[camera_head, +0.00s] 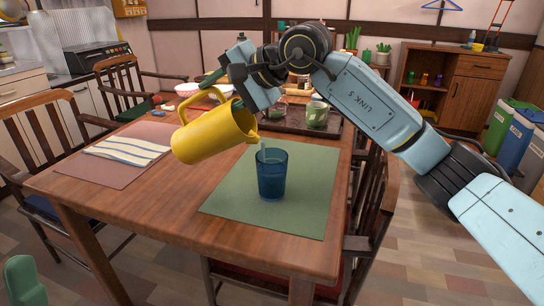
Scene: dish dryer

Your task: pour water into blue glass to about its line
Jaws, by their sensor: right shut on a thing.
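The blue glass (272,177) stands upright on the green placemat (222,205) near the table's front right. Its lower part looks darker, but I cannot make out a line or exact water level. A yellow pitcher (205,138) is held in the air to the left of and above the glass, tilted with its spout toward the glass. A thin pale stream (262,148) runs from the spout down to the glass mouth. My right gripper (215,90) is shut on the pitcher at its handle side; the grip is partly hidden.
The wooden table (165,215) also holds a pink placemat (105,178) with a striped cloth (128,150) on the left. Behind the glass is a dark tray (285,122) with a green mug (317,113). White bowls (188,89) stand farther back. Chairs surround the table.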

